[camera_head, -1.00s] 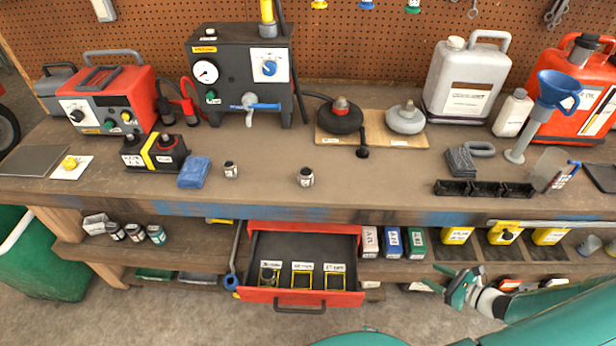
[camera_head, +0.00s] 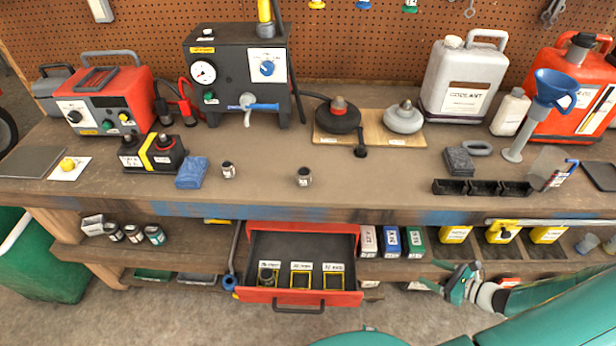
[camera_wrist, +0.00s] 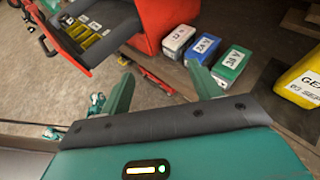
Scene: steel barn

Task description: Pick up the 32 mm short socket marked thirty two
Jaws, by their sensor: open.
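Two small metal sockets stand on the bench top: a left one (camera_head: 228,170) beside the blue cloth and a larger-looking right one (camera_head: 304,176) near the middle. Both carry pale labels too small to read, so I cannot tell which is marked thirty two. My gripper (camera_head: 438,278) is open and empty, low in front of the bench's right half, well away from the sockets. Its spread fingers also show in the wrist view (camera_wrist: 158,80), with no socket between them.
The red drawer (camera_head: 345,298) juts out below the bench top, with labelled compartments. Several cans or sockets (camera_head: 134,233) stand on the lower shelf at left. A blue cloth (camera_head: 192,172) and black trays (camera_head: 484,188) lie on the bench.

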